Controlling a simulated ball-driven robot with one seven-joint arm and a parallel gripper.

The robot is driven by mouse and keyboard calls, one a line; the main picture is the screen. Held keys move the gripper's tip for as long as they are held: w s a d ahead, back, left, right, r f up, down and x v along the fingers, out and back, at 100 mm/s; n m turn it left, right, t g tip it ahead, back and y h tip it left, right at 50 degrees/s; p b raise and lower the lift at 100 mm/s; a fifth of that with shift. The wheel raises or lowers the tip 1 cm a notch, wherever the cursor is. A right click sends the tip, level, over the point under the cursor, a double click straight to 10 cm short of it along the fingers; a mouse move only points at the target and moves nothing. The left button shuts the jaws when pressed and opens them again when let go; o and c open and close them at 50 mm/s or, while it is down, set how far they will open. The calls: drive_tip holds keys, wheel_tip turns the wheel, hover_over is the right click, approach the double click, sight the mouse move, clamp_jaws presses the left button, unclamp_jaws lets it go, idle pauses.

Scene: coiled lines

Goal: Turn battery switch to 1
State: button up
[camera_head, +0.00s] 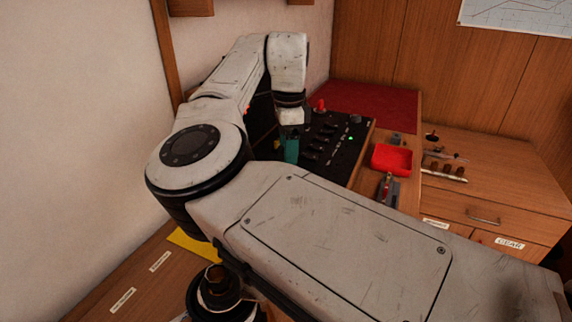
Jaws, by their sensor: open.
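A black switch panel (350,146) with rows of dark switches and a small green light slopes on the wooden counter, beyond my arm. A red knob (320,105) stands up at the panel's far edge; it may be the battery switch, but its markings and position are too small to read. My gripper (290,152), with teal fingers, points down at the panel's left part, left of and nearer than the red knob. It is open, and I see nothing held in it. My arm hides the panel's left and near parts.
A red tray (391,159) and a red-and-grey tool (387,188) lie right of the panel. Small fittings (445,171) rest on the wooden cabinet farther right. A pale wall (70,110) stands close on the left. A red surface (375,103) lies behind the panel.

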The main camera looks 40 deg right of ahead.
drive_tip(key=shift+d+f, duration=0.15)
drive_tip(key=shift+f, duration=2.9)
drive_tip(key=c, duration=1)
